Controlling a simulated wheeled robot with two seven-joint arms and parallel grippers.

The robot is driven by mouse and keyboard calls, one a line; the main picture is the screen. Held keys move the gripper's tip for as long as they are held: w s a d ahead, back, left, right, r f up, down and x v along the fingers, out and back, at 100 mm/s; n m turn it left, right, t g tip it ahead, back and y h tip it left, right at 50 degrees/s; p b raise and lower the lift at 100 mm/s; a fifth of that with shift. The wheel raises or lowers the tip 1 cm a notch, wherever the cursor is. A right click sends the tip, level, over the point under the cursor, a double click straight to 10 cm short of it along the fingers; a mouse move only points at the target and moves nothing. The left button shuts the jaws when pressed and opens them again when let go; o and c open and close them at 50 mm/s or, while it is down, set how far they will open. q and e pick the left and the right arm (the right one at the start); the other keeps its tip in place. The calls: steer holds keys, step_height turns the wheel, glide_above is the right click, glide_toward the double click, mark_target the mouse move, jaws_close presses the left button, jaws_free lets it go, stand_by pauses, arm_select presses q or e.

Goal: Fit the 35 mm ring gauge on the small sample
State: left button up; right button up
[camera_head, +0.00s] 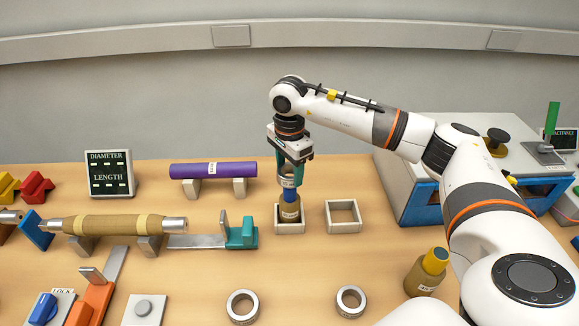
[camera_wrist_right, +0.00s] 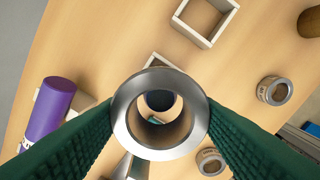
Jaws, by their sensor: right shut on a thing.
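My right gripper (camera_head: 290,170) points down and is shut on a steel ring gauge (camera_head: 286,181), which also shows between the green fingers in the right wrist view (camera_wrist_right: 163,153). The ring is just above a brown sample (camera_head: 290,214) with a blue upper part, standing upright in a white square holder (camera_head: 289,230). In the right wrist view, the sample's dark top (camera_wrist_right: 160,100) shows through the ring's bore. I cannot tell whether ring and sample touch. The ring's label is too small to read. My left gripper is not in view.
Two loose rings (camera_head: 243,306) (camera_head: 351,301) lie at the front. An empty white square holder (camera_head: 342,215) is right of the sample. A purple roll (camera_head: 213,170) and a teal-ended slide (camera_head: 241,234) are to the left.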

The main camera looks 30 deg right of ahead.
stand_by(0.9)
steer(key=shift+f+b, duration=0.2)
steer(key=shift+b, duration=0.15)
steer(key=shift+f+b, duration=0.95)
steer(key=shift+f, duration=0.3)
steer(key=shift+f+b, duration=0.2)
steer(key=shift+b, duration=0.1)
steer(key=shift+f+b, duration=1)
steer(key=shift+f, duration=0.25)
steer(key=shift+f, duration=0.1)
steer(key=shift+f+b, duration=0.3)
steer(key=shift+b, duration=0.25)
stand_by(0.6)
stand_by(0.4)
steer(key=o, duration=1.1)
